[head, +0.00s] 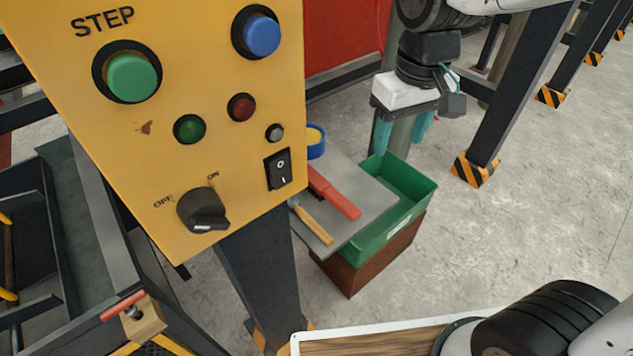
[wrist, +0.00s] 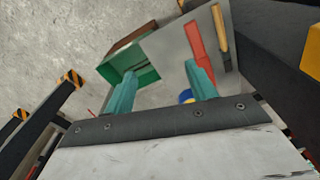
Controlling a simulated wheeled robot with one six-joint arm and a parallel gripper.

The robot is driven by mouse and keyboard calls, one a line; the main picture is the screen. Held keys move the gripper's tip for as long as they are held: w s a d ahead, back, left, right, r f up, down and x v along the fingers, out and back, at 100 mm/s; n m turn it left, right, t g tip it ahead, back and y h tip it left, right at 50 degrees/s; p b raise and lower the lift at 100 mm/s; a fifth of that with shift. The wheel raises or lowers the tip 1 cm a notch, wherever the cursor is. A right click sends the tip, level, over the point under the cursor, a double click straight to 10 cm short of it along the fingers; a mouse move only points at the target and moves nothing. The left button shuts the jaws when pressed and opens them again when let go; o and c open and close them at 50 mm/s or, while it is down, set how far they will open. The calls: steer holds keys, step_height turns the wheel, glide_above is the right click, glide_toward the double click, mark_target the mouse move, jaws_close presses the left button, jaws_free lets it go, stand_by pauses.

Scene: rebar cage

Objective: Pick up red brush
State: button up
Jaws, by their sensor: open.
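The red brush (head: 336,194) lies on a grey shelf plate (head: 372,194), partly hidden behind the yellow control panel in the head view. It also shows in the wrist view (wrist: 198,46) as a red bar beyond the right fingertip. My gripper (head: 402,134) is open and empty, with teal fingers pointing down, above and behind the shelf and the green bin. In the wrist view my gripper (wrist: 158,78) has its fingers wide apart, and the brush is apart from them.
A wooden-handled tool (head: 314,222) lies beside the brush. A blue ring-shaped roll (head: 316,141) sits at the back of the shelf. A green bin (head: 408,187) on a brown box stands to the right. The yellow panel (head: 150,130) blocks the left. Striped posts (head: 474,170) stand at right.

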mark_target(318, 180)
steer(key=w+a+f+n, duration=0.1)
steer(key=w+a+f, duration=0.1)
steer(key=a+f, duration=0.1)
steer(key=w+a+f+n, duration=0.1)
steer(key=w+a+f, duration=0.1)
steer(key=a, duration=0.3)
steer(key=w+a+f+n, duration=0.1)
steer(key=w+a+f, duration=0.1)
steer(key=a+f, duration=0.1)
steer(key=shift+w+a+f+g, duration=0.3)
steer(key=shift+w+a+f, duration=0.05)
steer(key=shift+w+a, duration=0.05)
steer(key=f, duration=0.8)
steer(key=shift+a+f, duration=0.15)
steer(key=shift+a, duration=0.2)
steer(key=c, duration=1.1)
